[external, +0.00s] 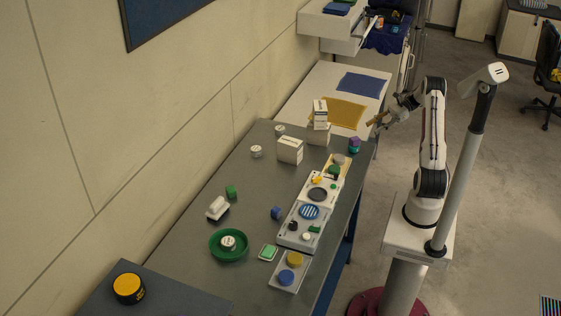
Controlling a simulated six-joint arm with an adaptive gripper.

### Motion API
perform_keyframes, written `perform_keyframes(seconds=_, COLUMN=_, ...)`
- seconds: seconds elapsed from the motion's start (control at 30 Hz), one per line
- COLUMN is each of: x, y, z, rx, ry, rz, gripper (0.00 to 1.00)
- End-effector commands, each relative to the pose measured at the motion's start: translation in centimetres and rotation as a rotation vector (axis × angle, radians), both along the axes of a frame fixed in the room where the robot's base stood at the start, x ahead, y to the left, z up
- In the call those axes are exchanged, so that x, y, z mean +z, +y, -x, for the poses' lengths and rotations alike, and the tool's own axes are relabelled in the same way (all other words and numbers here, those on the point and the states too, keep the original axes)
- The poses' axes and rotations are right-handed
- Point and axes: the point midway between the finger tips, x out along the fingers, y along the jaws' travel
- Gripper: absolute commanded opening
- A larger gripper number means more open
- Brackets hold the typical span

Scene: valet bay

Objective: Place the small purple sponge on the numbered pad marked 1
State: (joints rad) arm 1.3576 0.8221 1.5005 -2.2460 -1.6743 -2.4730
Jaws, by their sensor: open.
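My gripper (375,121) is open and empty, held in the air by the right edge of the grey table, near the yellow mat. A small purple block (354,142) sits close to that edge, with a teal part beside or under it; it may be the sponge. My gripper is above and to the right of it, apart from it. A blue-violet block (277,213) lies left of the white panels. No number can be read on any surface, so I cannot tell which pad is marked 1.
White panels (291,239) with coloured discs and small pieces line the table's right side. A green round tray (213,252) holds a white round item. White boxes (289,149) stand farther back. A yellow mat (341,112) and blue mat (361,85) lie beyond. The table's left-middle is mostly clear.

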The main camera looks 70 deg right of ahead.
Motion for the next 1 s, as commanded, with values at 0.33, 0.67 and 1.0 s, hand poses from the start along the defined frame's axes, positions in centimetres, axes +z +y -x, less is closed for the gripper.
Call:
perform_keyframes(seconds=0.33, x=3.2, y=0.0, z=-6.6, rx=-0.161, ry=0.041, rz=0.018, gripper=0.42)
perform_keyframes(seconds=0.67, x=10.9, y=0.8, z=-17.4, rx=-0.533, ry=0.077, rz=-0.076, gripper=0.42)
perform_keyframes(seconds=1.0, x=19.6, y=3.4, z=-23.6, rx=-0.912, ry=0.070, rz=-0.350, gripper=0.42)
